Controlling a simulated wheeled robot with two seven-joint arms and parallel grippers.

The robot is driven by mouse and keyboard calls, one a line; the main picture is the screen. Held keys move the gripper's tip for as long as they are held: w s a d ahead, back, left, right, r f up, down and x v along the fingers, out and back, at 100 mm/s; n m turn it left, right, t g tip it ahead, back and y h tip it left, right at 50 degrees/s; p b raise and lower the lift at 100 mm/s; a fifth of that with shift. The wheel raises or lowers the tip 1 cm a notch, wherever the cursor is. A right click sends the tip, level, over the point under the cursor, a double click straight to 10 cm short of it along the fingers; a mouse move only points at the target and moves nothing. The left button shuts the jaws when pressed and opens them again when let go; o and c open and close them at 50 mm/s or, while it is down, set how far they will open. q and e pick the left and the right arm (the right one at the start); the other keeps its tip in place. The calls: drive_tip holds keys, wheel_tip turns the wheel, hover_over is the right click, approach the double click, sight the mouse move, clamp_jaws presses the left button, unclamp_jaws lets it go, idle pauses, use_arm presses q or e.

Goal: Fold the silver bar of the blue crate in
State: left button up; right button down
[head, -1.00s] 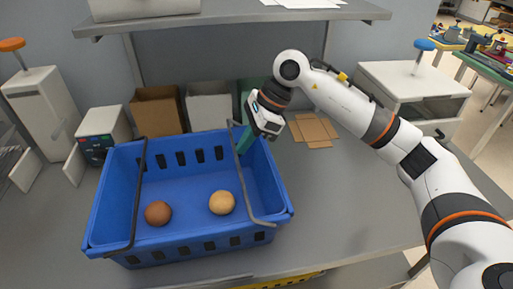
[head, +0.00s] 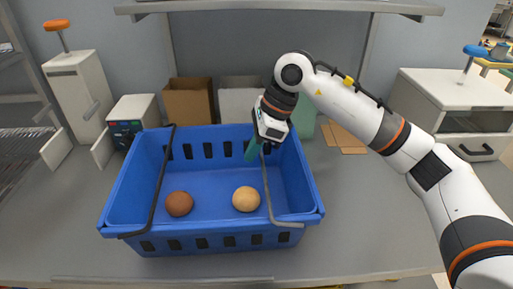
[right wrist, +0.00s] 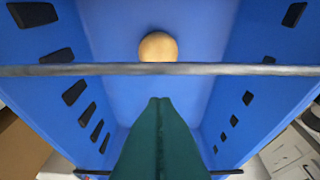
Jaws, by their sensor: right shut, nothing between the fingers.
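The left bar (head: 160,180) runs along the crate's left side. The right bar (head: 267,190) leans over the inside of the right side, its far end hidden by my right gripper. My right gripper (head: 251,152) is shut and empty, its green fingers pointing down into the crate's far right part. In the right wrist view a silver bar (right wrist: 230,70) crosses just beyond the shut fingertips (right wrist: 160,100); I cannot tell whether they touch. My left gripper is out of view.
A brown bun (head: 179,204) and a tan bun (head: 246,199) lie in the crate. Behind it stand a brown box (head: 188,100) and a white box (head: 240,105). White appliances stand left and right; a shelf (head: 280,8) hangs above. The bench right of the crate is mostly clear.

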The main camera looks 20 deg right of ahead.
drive_tip(key=shift+f, duration=0.15)
idle(0.3)
drive_tip(key=w+a+r, duration=0.1)
drive_tip(key=a+r, duration=0.6)
drive_tip(key=r, duration=0.4)
drive_tip(key=shift+w+a, duration=0.2)
drive_tip(key=shift+a, duration=0.05)
